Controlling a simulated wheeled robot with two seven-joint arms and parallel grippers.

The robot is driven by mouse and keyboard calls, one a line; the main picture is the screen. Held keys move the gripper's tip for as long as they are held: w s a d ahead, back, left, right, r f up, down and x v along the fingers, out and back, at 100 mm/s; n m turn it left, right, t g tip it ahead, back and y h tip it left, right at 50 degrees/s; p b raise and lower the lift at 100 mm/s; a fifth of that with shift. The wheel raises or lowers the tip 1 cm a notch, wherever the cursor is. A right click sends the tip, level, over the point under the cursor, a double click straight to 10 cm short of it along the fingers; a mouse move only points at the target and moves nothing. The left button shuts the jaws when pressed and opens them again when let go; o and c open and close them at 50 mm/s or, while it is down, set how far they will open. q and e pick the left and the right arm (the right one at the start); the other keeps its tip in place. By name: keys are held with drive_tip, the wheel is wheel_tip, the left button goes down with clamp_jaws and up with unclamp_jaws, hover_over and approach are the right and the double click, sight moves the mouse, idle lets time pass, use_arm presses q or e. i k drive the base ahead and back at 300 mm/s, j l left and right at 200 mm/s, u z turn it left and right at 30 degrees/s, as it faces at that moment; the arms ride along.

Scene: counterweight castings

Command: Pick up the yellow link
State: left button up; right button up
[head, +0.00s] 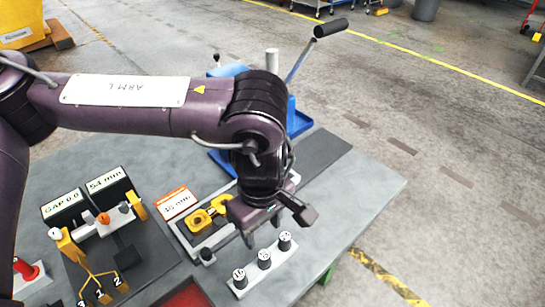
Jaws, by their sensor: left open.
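A yellow link (201,220) with a squarish end lies on a grey tray beside the "16 mm" label, left of my left gripper. My left gripper (278,227) is open over the right part of the tray, with one finger towards the link and the other out to the right. Nothing shows between its fingers. The wrist and gripper hide part of the tray, and I cannot tell how high the fingers are above it. My right gripper is not in view.
A white strip with several dark numbered pegs (264,258) stands just in front of the gripper. A blue lever press (298,118) stands behind my arm. A fixture with yellow parts (98,226) and black label blocks (108,183) is at left. The table's right side (365,190) is clear.

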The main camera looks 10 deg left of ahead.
sight(216, 209)
drive_tip(key=k, duration=1.5)
